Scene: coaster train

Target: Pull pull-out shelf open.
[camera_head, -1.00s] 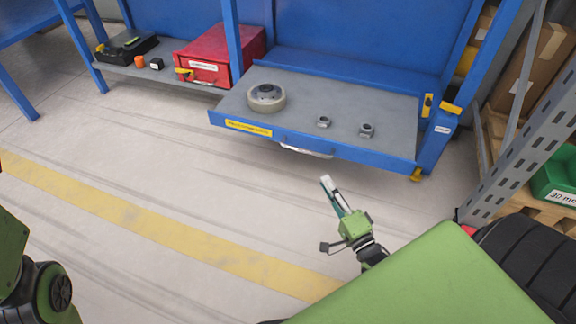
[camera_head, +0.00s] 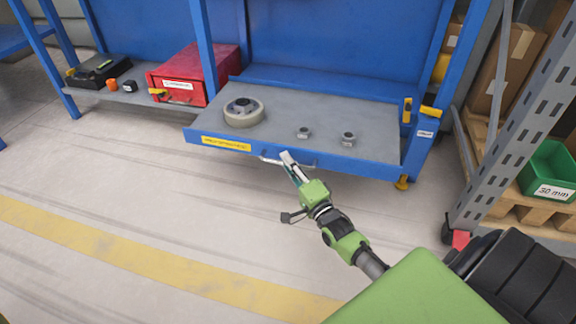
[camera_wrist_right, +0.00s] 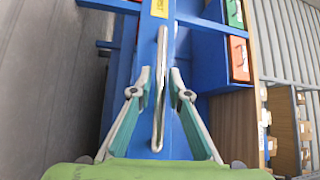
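The pull-out shelf (camera_head: 374,118) has a grey top and a blue front edge with a yellow label. Its metal bar handle (camera_head: 269,160) is on the front edge, partly covered by my right gripper (camera_head: 287,156) in the head view. In the right wrist view, the handle (camera_wrist_right: 161,95) runs lengthwise between the two fingers of my right gripper (camera_wrist_right: 161,75). The fingers are apart, one on each side of the bar, with gaps visible. My left gripper is not in view.
A grey roller (camera_head: 243,112) and two small metal nuts (camera_head: 304,132) (camera_head: 348,139) sit on the shelf. A red box (camera_head: 190,76) stands to its left. A perforated metal post (camera_head: 515,125) and green bin (camera_head: 550,170) stand at right. The floor in front is clear.

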